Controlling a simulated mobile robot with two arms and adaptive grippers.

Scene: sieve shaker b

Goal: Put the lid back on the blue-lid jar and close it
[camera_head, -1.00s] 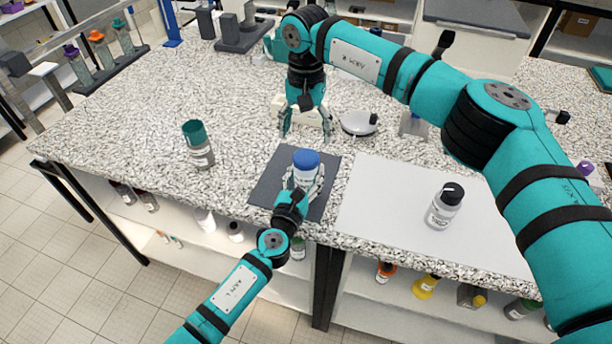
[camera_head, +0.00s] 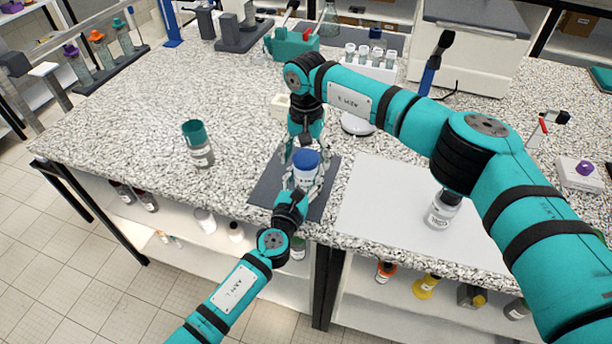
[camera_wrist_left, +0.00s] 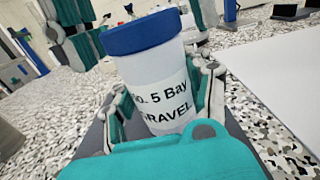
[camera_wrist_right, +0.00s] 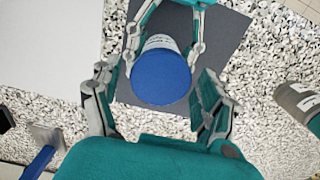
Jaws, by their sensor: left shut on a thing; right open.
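The blue-lid jar (camera_head: 306,175) is white with a "No. 5 Bay GRAVEL" label (camera_wrist_left: 163,103) and stands upright over the dark mat. Its blue lid (camera_head: 305,158) sits on the jar's top; I cannot tell whether it is tight. The lid also shows in the right wrist view (camera_wrist_right: 160,77). My left gripper (camera_head: 302,184) is shut on the jar's body below the lid, a finger on each side. My right gripper (camera_wrist_right: 158,108) is open, pointing down from above the lid, its fingers spread wider than the lid and apart from it.
The dark mat (camera_head: 263,194) lies under the jar. A teal-capped jar (camera_head: 197,145) stands to the left. Another jar (camera_head: 440,214) on the white sheet (camera_head: 380,195) is partly hidden by my right arm. A tube rack (camera_head: 371,68) stands at the back.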

